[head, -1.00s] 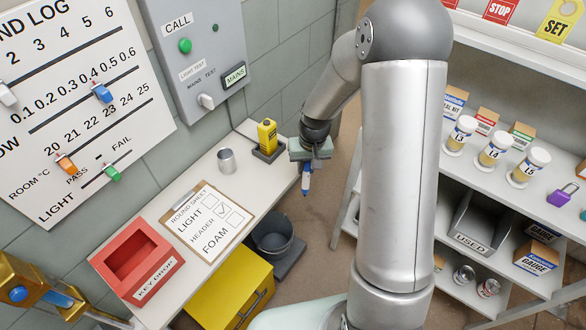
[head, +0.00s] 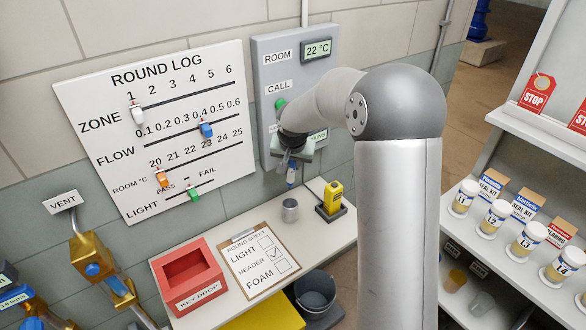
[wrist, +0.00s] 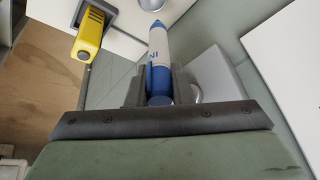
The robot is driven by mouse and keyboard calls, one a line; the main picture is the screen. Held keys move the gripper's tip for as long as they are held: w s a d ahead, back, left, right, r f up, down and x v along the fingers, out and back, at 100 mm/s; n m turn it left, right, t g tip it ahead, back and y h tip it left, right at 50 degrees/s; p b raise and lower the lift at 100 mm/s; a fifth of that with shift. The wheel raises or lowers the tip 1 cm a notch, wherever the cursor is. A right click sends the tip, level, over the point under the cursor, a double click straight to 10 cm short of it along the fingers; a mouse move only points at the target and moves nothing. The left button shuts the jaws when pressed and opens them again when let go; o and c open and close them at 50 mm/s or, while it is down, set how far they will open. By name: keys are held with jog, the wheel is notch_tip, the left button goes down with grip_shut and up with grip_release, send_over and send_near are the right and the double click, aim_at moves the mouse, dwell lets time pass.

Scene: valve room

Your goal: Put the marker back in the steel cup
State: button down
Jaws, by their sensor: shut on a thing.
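My gripper (head: 291,160) is shut on the blue and white marker (head: 292,176), which hangs below it in the head view. In the wrist view the marker (wrist: 159,60) sits between the two dark fingers (wrist: 160,90), its blue tip pointing away from the palm. The steel cup (head: 290,210) stands upright on the white desk (head: 325,232), below the marker and apart from it. In the wrist view only part of the cup (wrist: 152,4) shows at the top edge, beyond the marker tip. The cup's inside is not clear.
A yellow handheld device (head: 333,196) stands in a dark base right of the cup. The clipboard (head: 259,262) and red key drop box (head: 187,275) lie to the left. The grey call panel (head: 275,85) is on the wall close behind my gripper.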

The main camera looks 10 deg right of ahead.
aim_at(293, 182)
jog(key=shift+f+b, duration=1.3)
jog(key=shift+f, duration=1.2)
notch_tip(293, 182, down, 6)
jog(key=b, duration=0.5)
jog(key=shift+r, duration=0.25)
jog(key=c, duration=1.2)
grip_release()
jog(key=shift+r, duration=0.1)
jog(key=b+v, duration=0.1)
jog(key=v, duration=1.6)
jog(key=shift+r+b, duration=0.2)
jog(key=shift+b, duration=0.1)
jog(key=shift+s, duration=0.1)
